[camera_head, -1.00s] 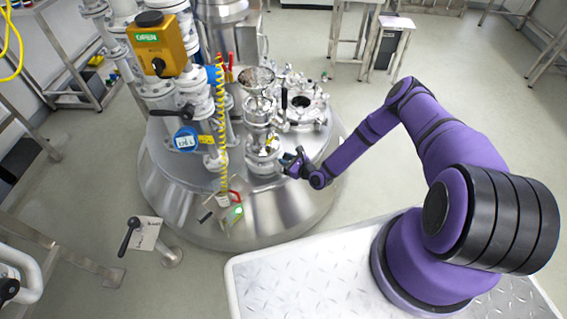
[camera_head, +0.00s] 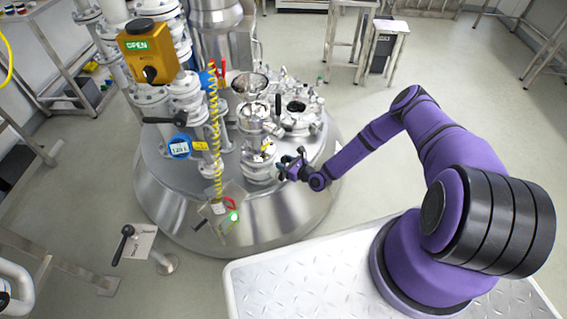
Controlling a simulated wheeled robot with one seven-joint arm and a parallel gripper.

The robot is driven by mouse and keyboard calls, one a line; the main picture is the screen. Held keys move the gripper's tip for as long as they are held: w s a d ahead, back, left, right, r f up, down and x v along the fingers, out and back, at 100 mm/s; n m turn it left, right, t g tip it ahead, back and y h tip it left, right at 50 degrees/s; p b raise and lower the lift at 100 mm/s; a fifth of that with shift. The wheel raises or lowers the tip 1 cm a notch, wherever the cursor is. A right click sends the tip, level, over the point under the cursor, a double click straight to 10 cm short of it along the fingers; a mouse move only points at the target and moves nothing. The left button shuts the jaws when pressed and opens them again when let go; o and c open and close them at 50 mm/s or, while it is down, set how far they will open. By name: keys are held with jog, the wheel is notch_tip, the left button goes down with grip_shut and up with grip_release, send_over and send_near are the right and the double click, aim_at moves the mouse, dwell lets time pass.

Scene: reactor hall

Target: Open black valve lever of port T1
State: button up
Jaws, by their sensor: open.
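My gripper (camera_head: 291,161) is at the end of the purple arm, open and empty, beside the metal port stack under the funnel (camera_head: 250,84). A black upright lever (camera_head: 278,105) stands behind it, between the funnel and a round flanged port (camera_head: 298,119). Another black lever (camera_head: 160,121) lies roughly level on the white pipework at the left. I cannot read a T1 label, so I cannot tell which lever belongs to port T1. The gripper does not visibly touch either lever. Its fingers are small and dark, so their exact distance from the port stack is unclear.
The round steel vessel (camera_head: 270,216) carries dense pipework. A yellow coiled hose (camera_head: 215,130) hangs left of the funnel. An orange box marked OPEN (camera_head: 147,48) tops the pipes. A floor stand with a black lever (camera_head: 125,243) is at lower left.

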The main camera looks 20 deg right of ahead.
jog(key=shift+o, duration=0.5)
jog(key=shift+r, duration=0.1)
jog(key=v, duration=1)
jog(key=shift+s+d, duration=0.2)
jog(key=shift+s, duration=0.1)
